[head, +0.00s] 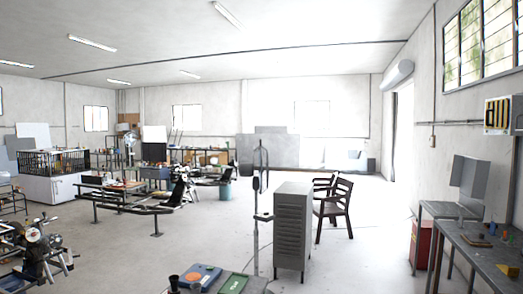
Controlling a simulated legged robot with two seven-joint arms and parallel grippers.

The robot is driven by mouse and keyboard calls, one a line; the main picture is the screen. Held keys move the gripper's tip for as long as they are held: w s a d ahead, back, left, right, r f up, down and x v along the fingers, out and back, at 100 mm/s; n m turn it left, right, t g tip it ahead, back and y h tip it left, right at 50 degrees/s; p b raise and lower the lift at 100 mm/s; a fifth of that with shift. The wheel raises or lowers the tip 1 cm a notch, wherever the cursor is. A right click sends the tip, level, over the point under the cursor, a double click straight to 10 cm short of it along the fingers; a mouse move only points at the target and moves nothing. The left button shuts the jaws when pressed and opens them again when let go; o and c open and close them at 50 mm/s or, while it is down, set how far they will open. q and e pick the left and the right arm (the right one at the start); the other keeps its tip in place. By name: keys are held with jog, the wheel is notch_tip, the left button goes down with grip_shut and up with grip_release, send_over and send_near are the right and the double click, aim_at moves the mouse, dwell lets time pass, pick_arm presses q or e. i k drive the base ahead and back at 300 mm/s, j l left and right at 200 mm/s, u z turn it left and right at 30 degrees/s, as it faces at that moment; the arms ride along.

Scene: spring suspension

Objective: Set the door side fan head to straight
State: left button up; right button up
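A thin upright stand (256,240) rises from the floor near the middle of the head view, left of a grey drawer cabinet. At its top is a narrow dark loop-shaped head (261,160) that looks like a fan seen nearly edge-on; its exact facing is hard to tell. A second round, pale fan-like shape (130,141) stands far back on the left, too small to read its tilt. The doorway (404,130) is in the right wall. Neither of my grippers is in view.
The grey drawer cabinet (293,230) and a dark wooden chair (336,207) stand right of the stand. A table corner with blue and green items (233,284) is at the bottom. A workbench (480,250) lines the right wall. Floor between chair and doorway is clear.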

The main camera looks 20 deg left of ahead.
aim_at(247, 169)
jog(key=i+u, duration=0.1)
jog(key=i, duration=2.45)
